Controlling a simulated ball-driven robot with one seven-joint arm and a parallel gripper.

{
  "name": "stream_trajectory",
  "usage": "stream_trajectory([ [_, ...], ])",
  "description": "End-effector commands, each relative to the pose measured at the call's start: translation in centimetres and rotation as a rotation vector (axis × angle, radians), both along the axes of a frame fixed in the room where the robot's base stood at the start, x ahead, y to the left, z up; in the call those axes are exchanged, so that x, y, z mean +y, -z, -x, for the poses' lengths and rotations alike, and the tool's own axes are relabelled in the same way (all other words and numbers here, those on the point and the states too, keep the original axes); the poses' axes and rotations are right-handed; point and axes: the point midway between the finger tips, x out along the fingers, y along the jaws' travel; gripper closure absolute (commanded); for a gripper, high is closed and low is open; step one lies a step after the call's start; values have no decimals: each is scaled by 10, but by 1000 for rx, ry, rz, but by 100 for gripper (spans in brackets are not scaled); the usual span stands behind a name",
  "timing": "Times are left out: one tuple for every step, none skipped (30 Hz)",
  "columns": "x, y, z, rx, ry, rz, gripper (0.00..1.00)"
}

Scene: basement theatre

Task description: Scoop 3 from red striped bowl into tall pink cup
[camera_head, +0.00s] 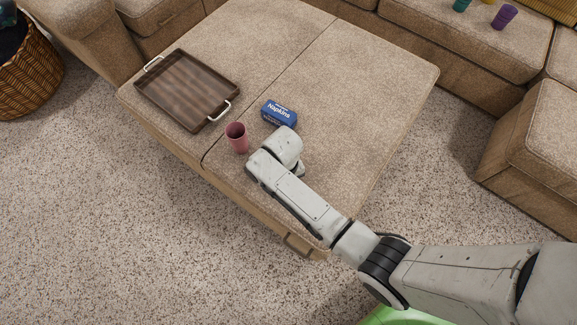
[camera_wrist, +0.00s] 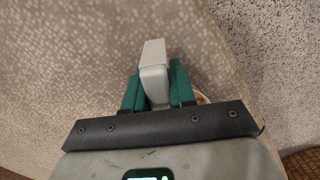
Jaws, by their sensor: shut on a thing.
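The pink cup (camera_head: 237,137) stands upright on the beige ottoman (camera_head: 350,85), just left of my arm's end. In the wrist view my gripper (camera_wrist: 156,88) has its green fingers shut on a pale grey, blocky handle (camera_wrist: 153,58). The rest of the held tool is hidden. A small curved, pale rim with some orange (camera_wrist: 203,98) shows beside the right finger; I cannot tell whether it is the red striped bowl. The bowl is not seen in the head view, where my arm covers part of the ottoman. The gripper is hidden there too.
A blue napkins box (camera_head: 279,112) lies right behind the cup, close to my arm. A brown wooden tray (camera_head: 187,90) with metal handles lies empty at left. A wicker basket (camera_head: 28,75) stands on the carpet. The ottoman's far right is clear.

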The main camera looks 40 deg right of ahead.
Motion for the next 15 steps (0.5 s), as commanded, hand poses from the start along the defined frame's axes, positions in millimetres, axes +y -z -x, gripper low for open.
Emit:
stream_trajectory([
  [0, 5, -2, -11, 0, 2, 100],
  [-1, 6, -3, -17, 0, 3, 100],
  [-1, 6, -5, -26, 0, 4, 100],
  [-1, 6, -6, -34, 0, 6, 100],
  [-2, 5, -8, -47, 0, 9, 100],
  [-2, 6, -11, -65, 1, 13, 100],
  [-3, 7, -12, -76, 1, 16, 100],
  [-3, 7, -14, -89, 1, 19, 100],
  [-3, 8, -16, -105, 0, 21, 100],
  [-4, 9, -18, -117, 0, 23, 100],
  [-3, 3, -17, -118, 0, 23, 100],
  [-3, 0, -16, -117, 0, 23, 100],
  [-3, -1, -15, -116, 0, 23, 100],
  [-3, -2, -14, -117, -1, 23, 100],
  [-2, -4, -13, -117, -1, 23, 100],
])
